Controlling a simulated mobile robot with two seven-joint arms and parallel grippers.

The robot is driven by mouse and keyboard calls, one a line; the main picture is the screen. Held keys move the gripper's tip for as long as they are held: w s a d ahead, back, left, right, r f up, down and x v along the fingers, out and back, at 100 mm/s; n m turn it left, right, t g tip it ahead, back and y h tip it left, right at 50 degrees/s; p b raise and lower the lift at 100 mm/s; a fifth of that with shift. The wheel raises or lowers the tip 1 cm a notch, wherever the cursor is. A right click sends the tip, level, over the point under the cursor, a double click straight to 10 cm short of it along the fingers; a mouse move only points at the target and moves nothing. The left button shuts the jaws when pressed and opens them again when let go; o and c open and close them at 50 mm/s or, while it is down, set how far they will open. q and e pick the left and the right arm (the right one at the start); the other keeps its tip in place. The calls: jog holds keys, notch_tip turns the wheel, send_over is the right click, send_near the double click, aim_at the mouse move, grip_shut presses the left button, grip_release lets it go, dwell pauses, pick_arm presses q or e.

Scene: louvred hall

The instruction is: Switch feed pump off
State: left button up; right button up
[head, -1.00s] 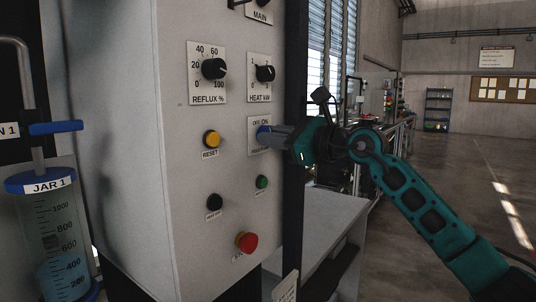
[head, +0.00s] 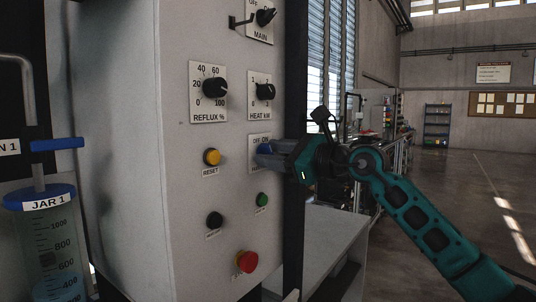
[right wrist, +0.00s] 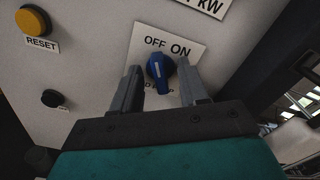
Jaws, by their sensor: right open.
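The feed pump switch is a blue knob (right wrist: 160,68) on a white plate (right wrist: 190,49) marked OFF and ON. The plate's lower lettering is mostly hidden by the knob and my fingers. In the head view the blue knob (head: 263,149) sits below the HEAT kW dial. My right gripper (head: 272,152) comes in from the right, close to the panel. In the right wrist view its fingers are open, one on each side of the knob, with a gap visible on both sides. I cannot tell surely which mark the knob points to. My left gripper is not in view.
The grey panel also carries a yellow RESET button (head: 212,156), a black button (head: 215,220), a green button (head: 262,199), a red button (head: 247,261), and REFLUX (head: 215,87), HEAT (head: 265,91) and MAIN (head: 266,17) knobs. A jar (head: 52,245) stands left. Open floor lies right.

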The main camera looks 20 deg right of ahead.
pick_arm(q)
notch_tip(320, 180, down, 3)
jog(key=b, duration=0.2)
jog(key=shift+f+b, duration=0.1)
jog(key=shift+b, duration=0.3)
pick_arm(e)
jog(key=v, duration=0.6)
jog(key=shift+s+d, duration=0.25)
jog(key=shift+s, duration=0.1)
